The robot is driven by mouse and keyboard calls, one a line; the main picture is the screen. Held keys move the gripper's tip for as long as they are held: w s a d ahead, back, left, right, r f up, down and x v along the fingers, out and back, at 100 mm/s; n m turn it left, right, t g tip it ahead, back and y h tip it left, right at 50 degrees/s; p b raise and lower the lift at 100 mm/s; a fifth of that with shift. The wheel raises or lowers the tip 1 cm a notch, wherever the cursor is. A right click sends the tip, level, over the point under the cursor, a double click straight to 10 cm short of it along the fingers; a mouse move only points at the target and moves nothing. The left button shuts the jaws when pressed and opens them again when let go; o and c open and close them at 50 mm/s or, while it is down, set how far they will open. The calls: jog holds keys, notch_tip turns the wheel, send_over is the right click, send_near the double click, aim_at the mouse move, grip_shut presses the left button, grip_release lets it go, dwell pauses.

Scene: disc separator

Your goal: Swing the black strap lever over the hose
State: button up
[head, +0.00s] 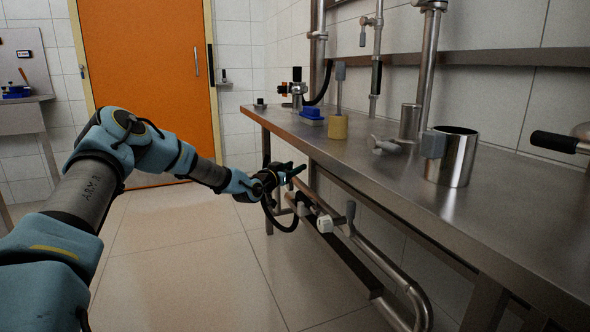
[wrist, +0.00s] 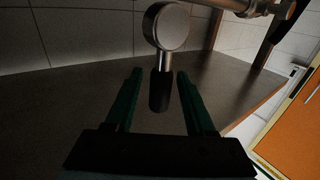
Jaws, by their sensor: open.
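In the wrist view, a short black handle (wrist: 159,92) hangs from a round metal head (wrist: 171,26). I take it to be the strap lever. My gripper (wrist: 160,78) is open, with one finger on each side of the handle and visible gaps. I cannot tell whether the handle lies between the fingers or just beyond them. In the head view, my gripper (head: 291,174) is beside the bench's front edge, near the pipes below it; the lever cannot be made out there. A curved black hose (head: 325,88) shows at the bench's far end; I cannot tell whether it is the task's hose.
The tiled floor (head: 185,270) is clear. An orange door (head: 150,75) is behind.

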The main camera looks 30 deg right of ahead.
jog(key=shift+w+d, duration=0.15)
jog(key=shift+d, duration=0.2)
jog(key=shift+c, duration=0.3)
grip_shut()
dwell(1.0)
